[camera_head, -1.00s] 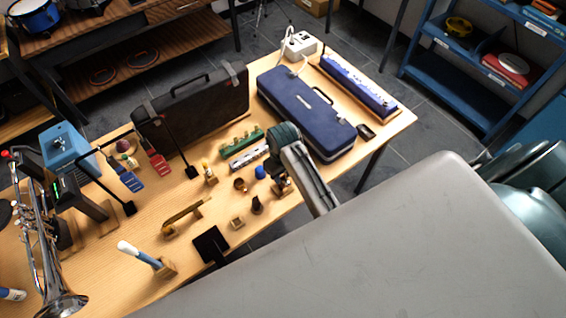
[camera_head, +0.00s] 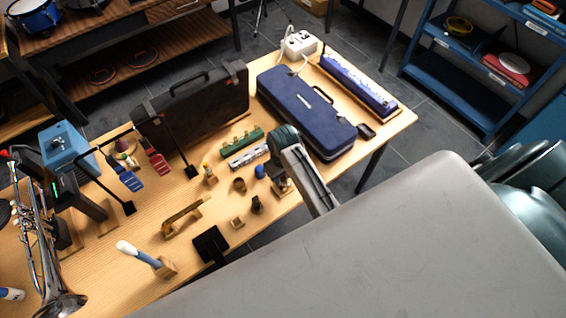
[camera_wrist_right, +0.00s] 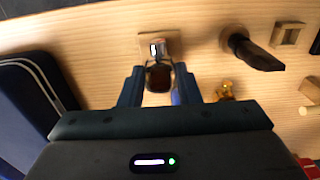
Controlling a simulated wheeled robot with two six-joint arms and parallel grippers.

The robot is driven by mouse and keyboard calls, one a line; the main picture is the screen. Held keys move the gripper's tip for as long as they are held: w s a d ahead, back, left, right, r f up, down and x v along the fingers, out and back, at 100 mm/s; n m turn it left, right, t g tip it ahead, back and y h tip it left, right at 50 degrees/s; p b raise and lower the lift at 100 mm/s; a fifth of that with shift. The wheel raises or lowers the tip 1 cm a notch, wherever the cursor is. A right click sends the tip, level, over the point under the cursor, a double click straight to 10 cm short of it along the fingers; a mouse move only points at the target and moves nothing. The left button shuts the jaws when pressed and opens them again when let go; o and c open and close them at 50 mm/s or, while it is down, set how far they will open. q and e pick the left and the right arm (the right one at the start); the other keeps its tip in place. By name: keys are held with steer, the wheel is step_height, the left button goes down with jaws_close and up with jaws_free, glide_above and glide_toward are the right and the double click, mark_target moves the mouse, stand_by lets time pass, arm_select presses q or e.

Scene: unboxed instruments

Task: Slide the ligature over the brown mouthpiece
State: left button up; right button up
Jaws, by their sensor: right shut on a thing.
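My right gripper (camera_wrist_right: 159,88) is shut on a small dark ligature, seen as a thin dark outline between its fingers. A dark reddish-brown mouthpiece (camera_wrist_right: 159,78) shows end-on inside this outline. A shiny metal part (camera_wrist_right: 157,49) shows behind it, against a wooden block (camera_wrist_right: 145,45). The ligature looks to be around or just over the mouthpiece; how far down it sits is hidden. In the head view my right gripper (camera_head: 279,172) is above the block (camera_head: 284,186), near the table's front edge, and hides most of the mouthpiece. My left gripper is out of view.
A dark upright piece (camera_wrist_right: 255,50) stands beside the block, with a hollow wooden square (camera_wrist_right: 288,35) beyond. A brown cup-like thing (camera_head: 240,184) and a blue ball (camera_head: 260,171) are close to my right gripper. A blue case (camera_head: 306,112) lies behind.

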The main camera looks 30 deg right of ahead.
steer(key=shift+f, duration=0.95)
stand_by(0.6)
steer(key=o, duration=1.1)
steer(key=shift+c, duration=0.2)
steer(key=shift+r, duration=0.15)
steer(key=shift+c, duration=0.2)
steer(key=shift+r+p, duration=0.6)
steer(key=shift+r, duration=2.25)
